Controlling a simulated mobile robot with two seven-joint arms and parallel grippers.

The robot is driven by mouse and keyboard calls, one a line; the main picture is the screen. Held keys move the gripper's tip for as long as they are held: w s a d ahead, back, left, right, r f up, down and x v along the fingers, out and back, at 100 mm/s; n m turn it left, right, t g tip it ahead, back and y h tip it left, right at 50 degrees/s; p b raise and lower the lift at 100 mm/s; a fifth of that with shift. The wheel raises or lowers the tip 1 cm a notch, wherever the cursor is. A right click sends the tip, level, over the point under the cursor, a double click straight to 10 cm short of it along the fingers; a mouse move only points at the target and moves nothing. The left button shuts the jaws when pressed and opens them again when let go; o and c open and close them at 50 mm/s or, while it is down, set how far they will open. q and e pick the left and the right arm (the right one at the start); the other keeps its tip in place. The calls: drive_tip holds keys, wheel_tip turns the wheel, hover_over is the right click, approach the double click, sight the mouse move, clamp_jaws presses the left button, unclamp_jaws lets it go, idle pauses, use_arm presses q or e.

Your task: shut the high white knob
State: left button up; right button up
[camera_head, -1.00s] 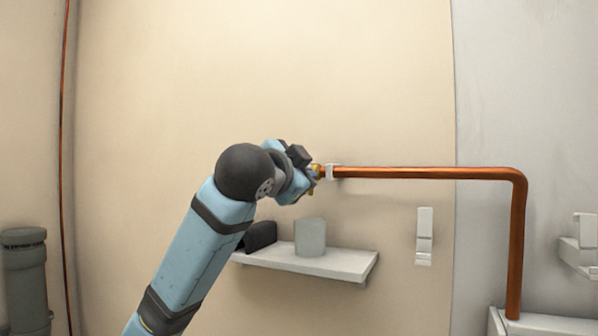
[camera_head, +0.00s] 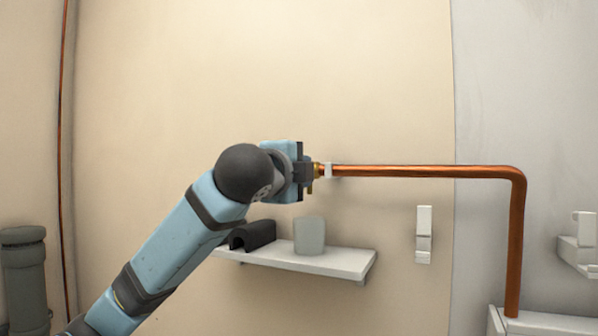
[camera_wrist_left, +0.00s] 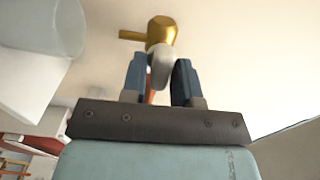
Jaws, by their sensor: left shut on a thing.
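The white knob (camera_wrist_left: 162,68) is between the two fingers of my left gripper (camera_wrist_left: 160,75) in the left wrist view, and the fingers are shut on it. Behind it is a brass valve body (camera_wrist_left: 163,31) with a short spout to the left. In the head view the brass fitting (camera_head: 317,171) shows at the left end of a horizontal copper pipe (camera_head: 420,172), right beside my left gripper (camera_head: 307,172). The knob itself is hidden by the gripper there. My right gripper is in neither view.
A white shelf (camera_head: 330,262) below the pipe holds a grey cup (camera_head: 309,236) and a dark curved piece (camera_head: 254,234). A white wall bracket (camera_head: 424,236) is to its right. The pipe bends down at the right. The wall above the pipe is clear.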

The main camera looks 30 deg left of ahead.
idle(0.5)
use_arm(q)
drive_tip(key=o, duration=0.7)
drive_tip(key=shift+o, duration=0.2)
drive_tip(key=shift+s, duration=0.1)
drive_tip(key=s+b, duration=0.3)
drive_tip(key=s, duration=1)
drive_tip(key=shift+s+d+b, duration=0.35)
drive_tip(key=shift+d+b, duration=0.05)
drive_tip(key=shift+d, duration=0.05)
